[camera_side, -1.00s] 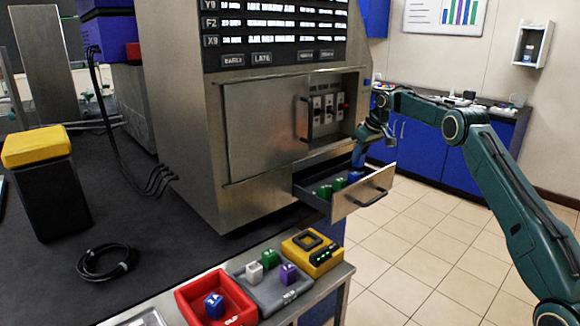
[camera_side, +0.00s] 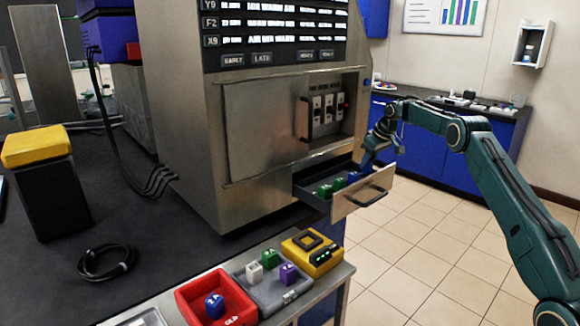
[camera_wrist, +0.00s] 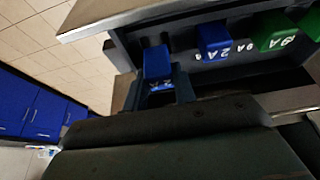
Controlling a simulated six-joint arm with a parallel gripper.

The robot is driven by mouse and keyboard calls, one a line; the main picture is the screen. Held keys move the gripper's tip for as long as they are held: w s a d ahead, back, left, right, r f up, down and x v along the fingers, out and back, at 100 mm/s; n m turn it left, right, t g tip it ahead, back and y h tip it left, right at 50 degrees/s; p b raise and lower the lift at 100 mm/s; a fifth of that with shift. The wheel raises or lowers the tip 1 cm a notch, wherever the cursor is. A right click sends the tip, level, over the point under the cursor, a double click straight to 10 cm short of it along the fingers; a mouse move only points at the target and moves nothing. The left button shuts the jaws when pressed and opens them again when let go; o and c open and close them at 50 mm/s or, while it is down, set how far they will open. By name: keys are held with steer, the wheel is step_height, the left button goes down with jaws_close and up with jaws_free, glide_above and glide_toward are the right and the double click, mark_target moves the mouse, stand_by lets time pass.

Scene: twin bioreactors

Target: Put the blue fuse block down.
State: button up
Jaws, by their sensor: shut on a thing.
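My gripper (camera_side: 367,166) is at the inner right end of the open drawer (camera_side: 360,198), below the machine's panel. In the wrist view, a blue fuse block (camera_wrist: 157,62) with a white label sits between the fingers, which are shut on it. The block is low at the drawer; whether it touches the floor of the drawer cannot be told. A second blue block (camera_wrist: 213,38) stands in the drawer beside it, and it shows in the side view (camera_side: 353,177). Green blocks (camera_side: 325,191) stand further left in the drawer.
The drawer's front with its handle stands close to my gripper. On the bench front are a red tray (camera_side: 183,300) with another blue block (camera_side: 214,306), a grey tray (camera_side: 285,297) with white, green and purple blocks, and a yellow device (camera_side: 312,252). Tiled floor lies clear at right.

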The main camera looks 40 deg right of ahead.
steer(key=shift+f, duration=1.15)
steer(key=shift+f, duration=0.1)
steer(key=o, duration=0.7)
steer(key=v, duration=1.2)
